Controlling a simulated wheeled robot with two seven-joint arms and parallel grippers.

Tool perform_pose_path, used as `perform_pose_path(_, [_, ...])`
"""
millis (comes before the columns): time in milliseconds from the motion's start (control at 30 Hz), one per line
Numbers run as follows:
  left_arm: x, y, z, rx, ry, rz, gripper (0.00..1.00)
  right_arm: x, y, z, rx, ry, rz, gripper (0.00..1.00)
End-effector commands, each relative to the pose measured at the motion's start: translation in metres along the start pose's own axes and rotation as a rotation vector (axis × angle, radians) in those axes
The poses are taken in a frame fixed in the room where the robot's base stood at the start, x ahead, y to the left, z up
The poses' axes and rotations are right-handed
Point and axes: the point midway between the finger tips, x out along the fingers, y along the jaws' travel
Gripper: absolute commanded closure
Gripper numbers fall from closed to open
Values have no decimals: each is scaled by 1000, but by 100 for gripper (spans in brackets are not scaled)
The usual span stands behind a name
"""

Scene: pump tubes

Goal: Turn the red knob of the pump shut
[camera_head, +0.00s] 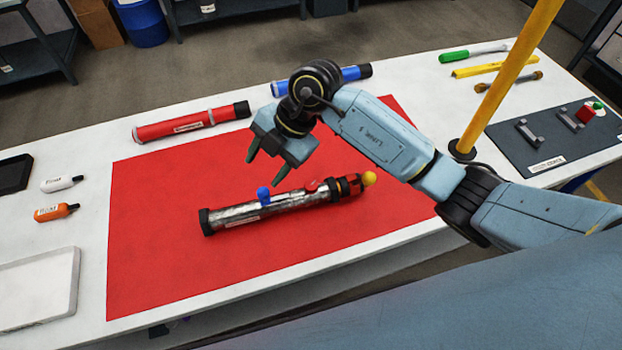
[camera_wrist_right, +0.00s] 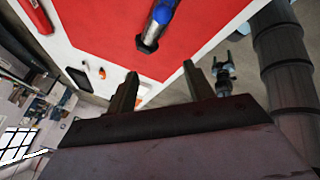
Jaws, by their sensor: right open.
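The pump (camera_head: 240,213) is a silver tube lying on the red mat (camera_head: 150,260), with a black cap at its left end and a red-and-black end with a yellow tip at its right. The red knob (camera_head: 311,185) sits on top near the right end, and a blue knob (camera_head: 264,195) stands left of it. My right gripper (camera_head: 266,168) is open and empty, above and behind the pump near the blue knob. Its fingers also show in the right wrist view (camera_wrist_right: 160,82), where a dark-capped tube end (camera_wrist_right: 148,42) with blue on it lies ahead. A small two-pronged dark shape there may be my left gripper (camera_wrist_right: 223,72).
A red tube (camera_head: 190,124) and a blue tube (camera_head: 350,74) lie behind the mat. A yellow pole (camera_head: 510,70) stands at the right, near a dark board (camera_head: 550,140) with fittings. Two small bottles and a white tray (camera_head: 40,290) are at the left. The mat is otherwise clear.

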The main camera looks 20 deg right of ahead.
Motion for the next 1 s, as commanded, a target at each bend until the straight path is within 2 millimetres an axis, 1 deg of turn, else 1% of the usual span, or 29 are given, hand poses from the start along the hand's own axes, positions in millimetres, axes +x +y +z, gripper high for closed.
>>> perform_pose_path(33, [0, 0, 0, 0, 0, 0, 31, -8, -6, 20, 39, -96, -75, 48])
perform_pose_path(100, [0, 0, 0, 0, 0, 0, 31, -19, -16, 42, 102, -214, -163, 48])
perform_pose_path(200, [0, 0, 0, 1, 0, 0, 31, -35, -26, 64, 177, -342, -245, 48])
perform_pose_path(300, [0, 0, 0, 1, 1, 0, 31, -44, -33, 75, 222, -411, -288, 48])
perform_pose_path(400, [-1, 0, 0, 1, 1, 0, 31, -43, -37, 81, 240, -435, -304, 48])
perform_pose_path(467, [-1, 0, 0, 1, 1, 0, 31, -38, -39, 83, 241, -436, -306, 48])
perform_pose_path(567, [-1, 0, 0, 1, 1, 0, 31, -23, -45, 88, 241, -433, -307, 48])
perform_pose_path(800, [-1, 0, -1, 1, 1, 0, 31, 22, -62, 107, 239, -431, -306, 48])
perform_pose_path(1000, [0, 0, -1, 1, 2, 0, 31, 52, -73, 120, 238, -431, -304, 48])
